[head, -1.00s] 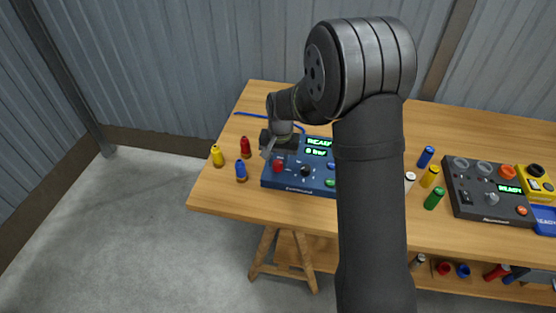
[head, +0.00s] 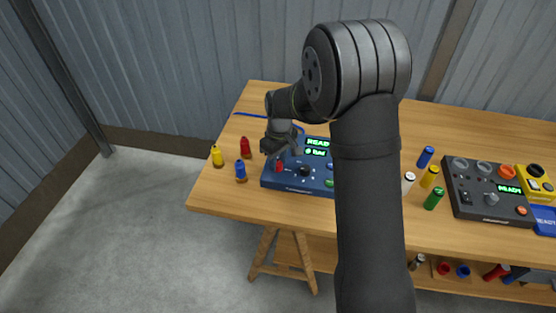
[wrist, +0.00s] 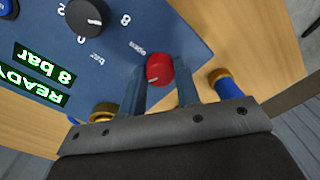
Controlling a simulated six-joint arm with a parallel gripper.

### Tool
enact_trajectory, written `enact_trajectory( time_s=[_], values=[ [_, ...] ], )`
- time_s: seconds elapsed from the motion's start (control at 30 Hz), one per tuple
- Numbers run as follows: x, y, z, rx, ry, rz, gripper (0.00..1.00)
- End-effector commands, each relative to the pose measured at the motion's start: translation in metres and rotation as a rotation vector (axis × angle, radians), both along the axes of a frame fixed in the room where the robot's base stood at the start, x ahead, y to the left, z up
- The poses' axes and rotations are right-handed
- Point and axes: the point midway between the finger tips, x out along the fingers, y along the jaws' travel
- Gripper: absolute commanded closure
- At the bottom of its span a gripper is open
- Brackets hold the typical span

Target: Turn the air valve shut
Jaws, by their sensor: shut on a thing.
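The blue control panel (head: 300,184) lies on the wooden bench. Its red knob, which I take to be the air valve (wrist: 159,69), is at the panel's left front corner and also shows in the head view (head: 279,167). My gripper (wrist: 162,80) points down at this corner. Its two fingers stand on either side of the red knob and are shut on it. A white pointer line shows on the knob. The panel's green display (wrist: 45,66) reads READY and 8 bar.
A black dial (head: 305,171) sits close beside the knob. Blue (head: 240,171), red (head: 245,148) and yellow (head: 217,156) cylinders stand left of the panel. A dark grey panel (head: 485,200) and more cylinders are at the right. My arm hides part of the bench.

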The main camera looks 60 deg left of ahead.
Motion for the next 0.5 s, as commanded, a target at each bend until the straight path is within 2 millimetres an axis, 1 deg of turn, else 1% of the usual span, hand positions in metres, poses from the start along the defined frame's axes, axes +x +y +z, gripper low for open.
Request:
enact_trajectory(
  time_s=[0.2,0.5],
  values=[
    [0.0002,0.0013,0.0007,0.003,-0.001,0.175,0.93],
    [0.0002,0.0015,0.0008,0.002,-0.001,0.335,0.93]
  ],
)
